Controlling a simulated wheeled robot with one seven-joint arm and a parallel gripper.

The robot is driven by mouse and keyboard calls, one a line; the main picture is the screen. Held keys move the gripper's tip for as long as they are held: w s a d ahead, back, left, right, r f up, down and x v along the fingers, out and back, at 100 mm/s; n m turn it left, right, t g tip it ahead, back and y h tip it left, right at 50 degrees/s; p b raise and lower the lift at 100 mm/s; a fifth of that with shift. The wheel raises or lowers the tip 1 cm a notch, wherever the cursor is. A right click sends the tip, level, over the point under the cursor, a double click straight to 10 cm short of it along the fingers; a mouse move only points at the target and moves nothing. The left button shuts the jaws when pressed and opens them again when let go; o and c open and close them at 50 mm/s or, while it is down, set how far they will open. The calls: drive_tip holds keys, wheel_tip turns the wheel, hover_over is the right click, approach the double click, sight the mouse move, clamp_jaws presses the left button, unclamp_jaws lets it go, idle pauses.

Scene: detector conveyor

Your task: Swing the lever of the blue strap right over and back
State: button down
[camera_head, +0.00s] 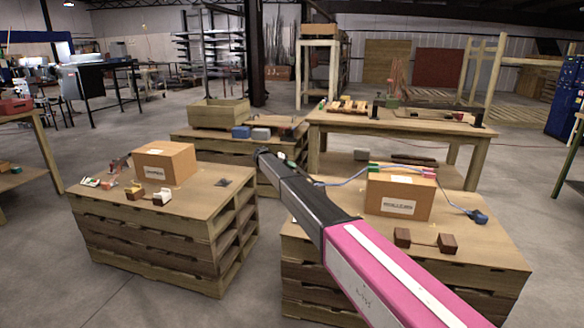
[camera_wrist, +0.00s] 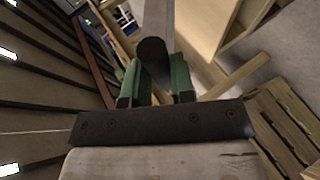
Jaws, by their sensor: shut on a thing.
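The blue strap (camera_head: 350,181) runs beside and behind the cardboard box (camera_head: 398,205) on the right-hand pallet stack. A dark blue piece (camera_head: 478,216) lies at its right end. The strap's left part passes behind my black and pink arm. In the wrist view my gripper (camera_wrist: 156,66) has green fingers, one on each side of a dark round-ended bar (camera_wrist: 152,48). It is shut on that bar. I cannot tell whether the bar is the strap's lever. In the head view my gripper is not clearly seen.
A green piece (camera_head: 374,168) and a pink piece (camera_head: 428,173) sit at the box's top. Two brown blocks (camera_head: 424,239) stand in front. Another pallet stack (camera_head: 208,205) with a box (camera_head: 165,163) is on the left. A wooden table (camera_head: 440,128) stands behind. Floor between the stacks is clear.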

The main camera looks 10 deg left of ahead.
drive_tip(key=shift+d+f, duration=0.2)
drive_tip(key=shift+d, duration=0.05)
drive_tip(key=c, duration=1)
unclamp_jaws()
drive_tip(key=shift+o, duration=0.2)
drive_tip(key=shift+a+r, duration=0.1)
drive_tip(key=shift+r, duration=0.05)
drive_tip(key=v, duration=1)
drive_tip(key=shift+a+r, duration=0.15)
drive_tip(key=shift+a, duration=0.05)
